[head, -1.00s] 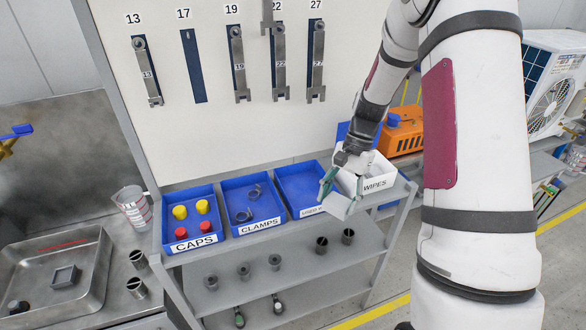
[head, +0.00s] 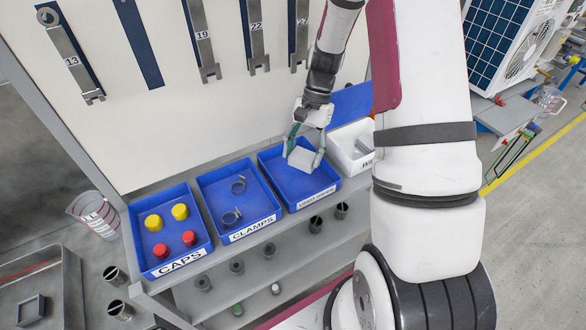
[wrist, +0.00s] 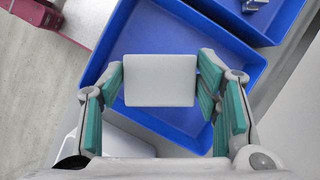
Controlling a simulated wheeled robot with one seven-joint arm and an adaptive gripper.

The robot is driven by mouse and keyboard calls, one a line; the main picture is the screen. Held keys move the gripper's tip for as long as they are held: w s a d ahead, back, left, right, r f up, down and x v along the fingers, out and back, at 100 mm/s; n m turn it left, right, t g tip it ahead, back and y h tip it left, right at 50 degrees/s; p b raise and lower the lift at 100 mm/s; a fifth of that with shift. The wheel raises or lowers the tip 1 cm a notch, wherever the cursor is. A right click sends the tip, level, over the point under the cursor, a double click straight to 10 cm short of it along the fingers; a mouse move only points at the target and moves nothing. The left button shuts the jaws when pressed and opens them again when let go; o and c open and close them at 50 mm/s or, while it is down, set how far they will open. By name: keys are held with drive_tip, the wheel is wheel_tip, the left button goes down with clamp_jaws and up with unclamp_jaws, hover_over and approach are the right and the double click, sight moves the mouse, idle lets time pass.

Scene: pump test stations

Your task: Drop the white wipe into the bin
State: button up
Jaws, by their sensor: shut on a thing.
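The white wipe (head: 301,158) is a flat pale square held between the fingertips of my gripper (head: 304,154). In the wrist view the wipe (wrist: 160,80) sits level between the green-padded fingers, which are shut on its two sides. My gripper is over the blue bin (head: 283,182), whose label reads "USED W..." with the end hard to read. In the wrist view the bin (wrist: 240,62) lies below the wipe, and its visible floor is bare. The wipe and fingers hide part of the bin floor.
A white wipes box (head: 345,140) stands directly right of the bin. The blue clamps bin (head: 215,185) and the caps bin (head: 150,255) with red and yellow caps stand to the left. A tool board (head: 150,110) with hanging wrenches rises behind.

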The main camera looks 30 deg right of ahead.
drive_tip(key=shift+f, duration=1.25)
drive_tip(key=o, duration=1.3)
drive_tip(key=shift+r, duration=0.1)
drive_tip(key=v, duration=1.2)
